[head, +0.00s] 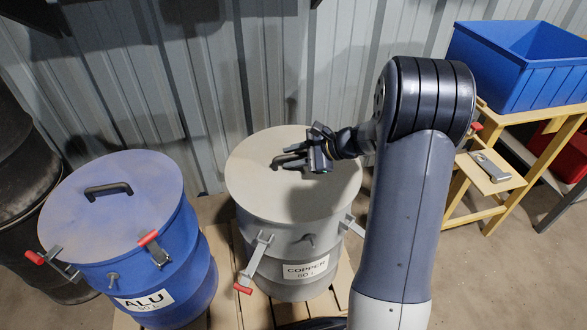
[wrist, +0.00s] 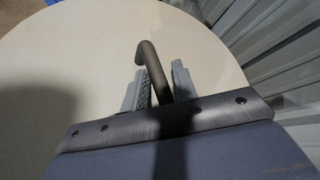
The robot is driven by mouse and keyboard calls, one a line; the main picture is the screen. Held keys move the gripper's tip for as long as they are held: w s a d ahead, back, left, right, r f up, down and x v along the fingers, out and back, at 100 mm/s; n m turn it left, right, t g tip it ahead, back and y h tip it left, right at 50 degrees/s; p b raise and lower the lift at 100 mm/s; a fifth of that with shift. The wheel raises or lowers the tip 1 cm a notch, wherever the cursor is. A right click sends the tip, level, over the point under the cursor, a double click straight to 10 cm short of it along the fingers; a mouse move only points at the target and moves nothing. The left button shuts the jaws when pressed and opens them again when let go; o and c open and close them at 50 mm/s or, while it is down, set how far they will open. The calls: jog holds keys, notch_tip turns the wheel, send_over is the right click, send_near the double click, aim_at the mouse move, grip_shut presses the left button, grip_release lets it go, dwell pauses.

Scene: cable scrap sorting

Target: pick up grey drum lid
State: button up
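The grey drum lid (head: 255,190) lies flat on the grey drum (head: 285,240), which is labelled COPPER. Its dark bar handle (head: 283,161) stands up near the middle of the lid, partly hidden by my gripper (head: 303,157). In the wrist view, the pale lid (wrist: 75,60) fills much of the picture. There the handle (wrist: 152,68) runs between the two grey fingers of my gripper (wrist: 163,84). The fingers are apart, one on each side of the handle, and the handle is nearer the left finger. Its lower end is hidden by my gripper body.
A blue drum (head: 190,255) labelled ALU, with its own lid (head: 115,200), stands close on the left. Latches with red grips hang on both drums. A blue bin (head: 520,75) sits on a wooden stand at right. A corrugated wall (head: 215,85) is close behind.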

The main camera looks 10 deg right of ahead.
grip_shut()
dwell(0.5)
